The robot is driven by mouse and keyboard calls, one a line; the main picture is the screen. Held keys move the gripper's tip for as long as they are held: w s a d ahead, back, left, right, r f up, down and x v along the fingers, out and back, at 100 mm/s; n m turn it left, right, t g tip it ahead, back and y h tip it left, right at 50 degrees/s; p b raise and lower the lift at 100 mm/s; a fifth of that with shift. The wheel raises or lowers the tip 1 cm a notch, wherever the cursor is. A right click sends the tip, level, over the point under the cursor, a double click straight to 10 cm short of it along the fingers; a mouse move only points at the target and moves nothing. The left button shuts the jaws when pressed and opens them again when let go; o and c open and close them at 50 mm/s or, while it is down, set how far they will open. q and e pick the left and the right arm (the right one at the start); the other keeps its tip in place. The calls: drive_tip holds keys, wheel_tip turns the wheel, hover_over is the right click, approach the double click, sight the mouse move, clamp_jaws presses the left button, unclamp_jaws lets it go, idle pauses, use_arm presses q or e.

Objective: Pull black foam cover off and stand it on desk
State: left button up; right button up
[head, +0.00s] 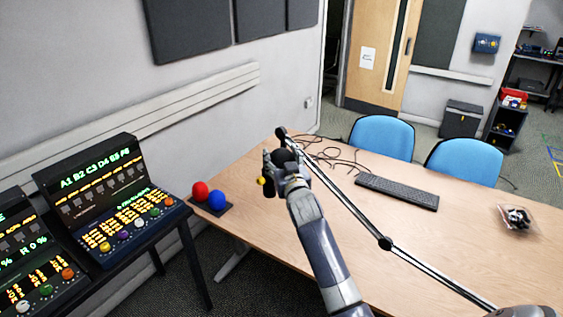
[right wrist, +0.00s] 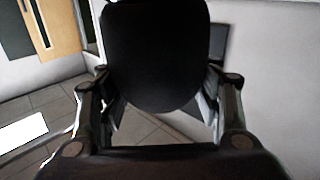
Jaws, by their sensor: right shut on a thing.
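The black foam cover (right wrist: 155,55) fills the upper middle of the right wrist view as a dark rounded shape between the two fingers of my right gripper (right wrist: 158,112). In the head view my right gripper (head: 277,160) is above the desk's left part, shut on the cover, at the upper end of a thin boom arm (head: 335,195). The cover is mostly hidden there by the gripper. I cannot tell whether it still sits on a microphone. The desk (head: 330,220) is light wood. My left gripper is not in view.
A red ball (head: 200,191) and a blue ball (head: 217,200) sit on a dark pad at the desk's left edge. A small yellow thing (head: 261,181) shows beside my gripper. Loose cables (head: 335,155), a keyboard (head: 397,192) and a clear bag (head: 517,218) lie on the desk. Control panels (head: 110,200) stand left.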

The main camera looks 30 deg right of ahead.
drive_tip(key=shift+r, duration=2.7)
